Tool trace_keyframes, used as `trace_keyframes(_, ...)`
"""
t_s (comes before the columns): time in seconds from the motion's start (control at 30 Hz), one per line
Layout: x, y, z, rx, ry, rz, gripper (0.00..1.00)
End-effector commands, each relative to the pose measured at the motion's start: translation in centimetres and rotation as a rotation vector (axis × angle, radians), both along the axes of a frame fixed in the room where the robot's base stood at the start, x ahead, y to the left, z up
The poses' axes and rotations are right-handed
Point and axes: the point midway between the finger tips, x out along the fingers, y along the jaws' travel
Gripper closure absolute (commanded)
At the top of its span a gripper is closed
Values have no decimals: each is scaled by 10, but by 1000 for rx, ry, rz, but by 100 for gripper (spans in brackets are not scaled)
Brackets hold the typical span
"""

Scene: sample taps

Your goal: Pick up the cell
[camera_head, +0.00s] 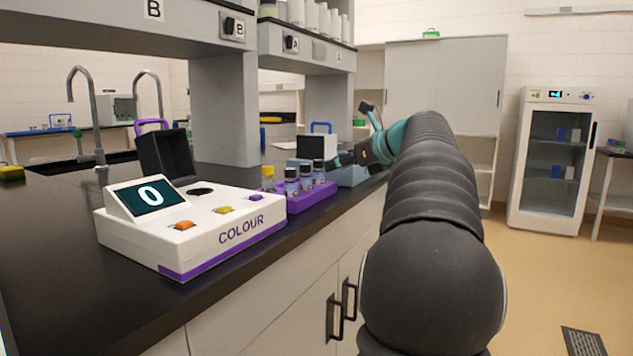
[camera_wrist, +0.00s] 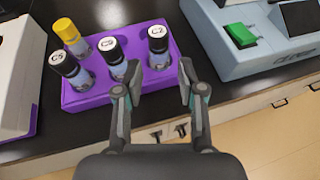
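A purple rack (camera_head: 316,199) stands on the dark bench and also shows in the wrist view (camera_wrist: 85,100). It holds black-capped vials labelled C5 (camera_wrist: 70,66), C9 (camera_wrist: 116,60) and C2 (camera_wrist: 158,48), plus a yellow-capped vial (camera_wrist: 72,38); all are upright. The yellow-capped vial also shows in the head view (camera_head: 268,178). Which one is the cell I cannot tell. My gripper (camera_wrist: 159,88) is open and empty. Its fingertips are spread just on the near side of C2, which lines up with the gap between them. In the head view the arm partly hides the gripper.
A white COLOUR meter (camera_head: 195,232) reading 0, with a round opening and raised dark lid (camera_head: 165,153), stands left of the rack. A blue-grey device with a green button (camera_wrist: 241,35) stands right of the rack in the wrist view. The bench's front edge lies close by.

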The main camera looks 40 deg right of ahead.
Motion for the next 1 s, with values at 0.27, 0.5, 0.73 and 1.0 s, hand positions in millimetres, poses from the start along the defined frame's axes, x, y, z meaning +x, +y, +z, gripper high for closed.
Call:
trace_keyframes(0.27,18,4,-7,0,0,2,61)
trace_keyframes(0.5,42,9,-11,-1,0,7,61)
trace_keyframes(0.73,67,13,-20,-1,0,5,61)
trace_keyframes(1.0,67,12,-20,-1,0,4,76)
